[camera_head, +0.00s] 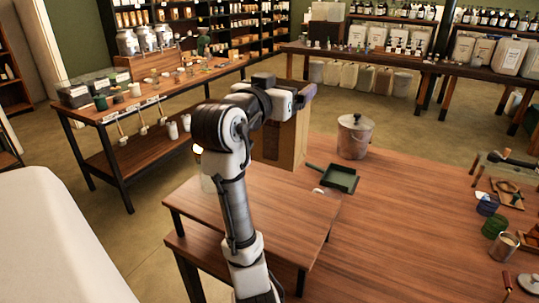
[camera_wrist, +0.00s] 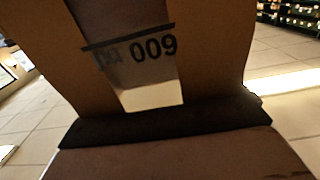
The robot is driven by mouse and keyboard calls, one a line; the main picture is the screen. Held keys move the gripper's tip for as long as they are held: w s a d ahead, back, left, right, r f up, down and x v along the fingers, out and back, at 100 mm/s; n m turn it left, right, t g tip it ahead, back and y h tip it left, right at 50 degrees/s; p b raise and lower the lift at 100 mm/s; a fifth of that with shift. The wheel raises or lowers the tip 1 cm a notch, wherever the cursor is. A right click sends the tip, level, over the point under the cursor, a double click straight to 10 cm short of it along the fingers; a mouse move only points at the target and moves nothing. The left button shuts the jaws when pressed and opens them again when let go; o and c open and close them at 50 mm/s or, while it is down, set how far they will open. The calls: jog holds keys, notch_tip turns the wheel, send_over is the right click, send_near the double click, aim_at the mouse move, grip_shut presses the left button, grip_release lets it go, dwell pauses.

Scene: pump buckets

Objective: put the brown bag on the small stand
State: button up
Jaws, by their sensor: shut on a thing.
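The brown bag (camera_head: 288,143) is upright at the far side of the small stand (camera_head: 290,205), partly behind my arm in the head view. My gripper (camera_head: 304,94) is shut on the bag near its top. I cannot tell whether the bag's base touches the stand. In the wrist view the brown bag (camera_wrist: 215,70) fills most of the picture, with a dark "009" marking on it. The small stand is a low wooden platform on dark legs, and its visible top looks bare apart from a small white item near the right edge.
A green dustpan (camera_head: 340,178) lies right of the stand. A lidded metal pot (camera_head: 354,137) stands behind it on the large wooden table (camera_head: 410,235). Jars and tools (camera_head: 497,222) sit at the table's right. The table's middle is clear.

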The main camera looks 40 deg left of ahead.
aim_at(281, 157)
notch_tip(281, 157, down, 16)
jog(key=shift+r+p, duration=0.1)
jog(key=shift+p, duration=0.95)
jog(key=o, duration=1.3)
jog(key=shift+f, duration=0.3)
jog(key=shift+o, duration=0.4)
